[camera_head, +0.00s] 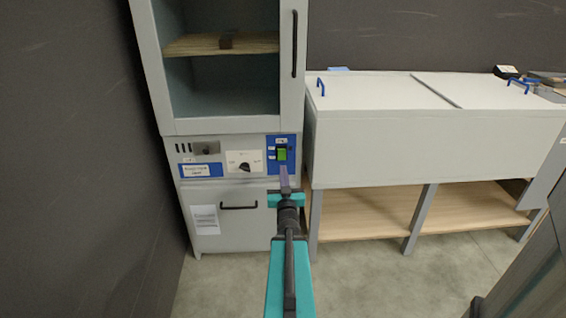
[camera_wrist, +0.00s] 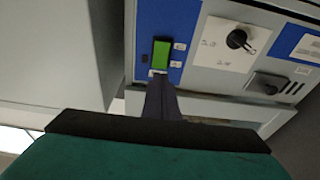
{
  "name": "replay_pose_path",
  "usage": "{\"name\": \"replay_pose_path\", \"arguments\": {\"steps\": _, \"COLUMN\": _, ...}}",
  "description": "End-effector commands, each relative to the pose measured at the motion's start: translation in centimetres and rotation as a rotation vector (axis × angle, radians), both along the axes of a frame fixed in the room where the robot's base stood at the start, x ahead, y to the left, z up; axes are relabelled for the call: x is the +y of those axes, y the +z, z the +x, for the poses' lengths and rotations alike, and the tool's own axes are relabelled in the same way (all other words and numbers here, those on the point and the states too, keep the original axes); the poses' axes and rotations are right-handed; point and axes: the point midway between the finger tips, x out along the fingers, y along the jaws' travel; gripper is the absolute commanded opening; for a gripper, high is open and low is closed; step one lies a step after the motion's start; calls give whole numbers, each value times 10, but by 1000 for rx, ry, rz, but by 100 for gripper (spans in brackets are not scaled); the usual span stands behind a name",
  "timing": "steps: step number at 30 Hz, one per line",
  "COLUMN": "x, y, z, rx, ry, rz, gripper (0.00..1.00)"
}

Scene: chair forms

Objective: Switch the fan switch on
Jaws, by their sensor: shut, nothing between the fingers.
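The fan switch (camera_head: 282,154) is a green rocker in a dark frame on a blue plate, at the right of the grey cabinet's control panel. In the wrist view the green switch (camera_wrist: 162,53) is just beyond my fingertips. My gripper (camera_head: 284,172) is shut and empty, its fingers pointing at the panel just below the switch. In the wrist view the shut fingertips (camera_wrist: 161,82) reach the switch's near edge; I cannot tell whether they touch it. The switch's on or off position cannot be told.
A black dial (camera_head: 244,167) sits on a white plate left of the switch. A cabinet door with a black handle (camera_head: 239,206) is below. A large white chest (camera_head: 400,140) stands close on the right; a dark wall (camera_head: 80,150) is at left.

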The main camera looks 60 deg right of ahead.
Motion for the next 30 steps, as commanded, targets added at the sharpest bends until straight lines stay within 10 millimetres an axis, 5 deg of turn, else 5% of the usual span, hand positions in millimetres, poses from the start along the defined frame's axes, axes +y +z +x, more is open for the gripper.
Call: {"name": "replay_pose_path", "arguments": {"steps": 30, "x": -10, "y": 0, "z": 7, "rx": -2, "ry": 0, "rz": -1, "gripper": 0}}
